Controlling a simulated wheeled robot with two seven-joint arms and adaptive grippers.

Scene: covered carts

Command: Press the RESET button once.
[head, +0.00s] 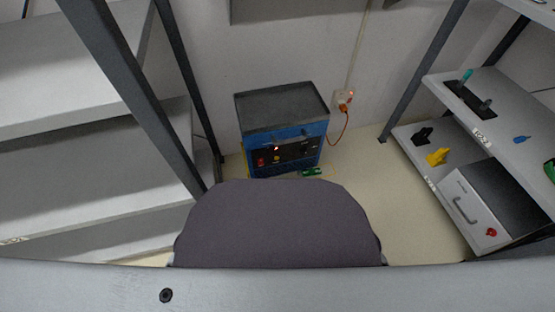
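A blue box-shaped unit with a dark top (281,104) stands on the floor against the back wall. Its black front panel (287,153) carries several small controls. A red one (261,162) and a yellow one (277,158) sit at its left, and a small light glows above them. No RESET label is readable at this size, so I cannot tell which control is the RESET button. Neither of my grippers shows in the head view.
Empty grey shelves (80,170) stand at the left. A right rack (490,100) holds tools and a white case (475,210) with a red knob. An orange cable (345,122) runs from a wall socket (344,97). A green object (311,172) lies by the unit. Pale floor (390,190) is clear.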

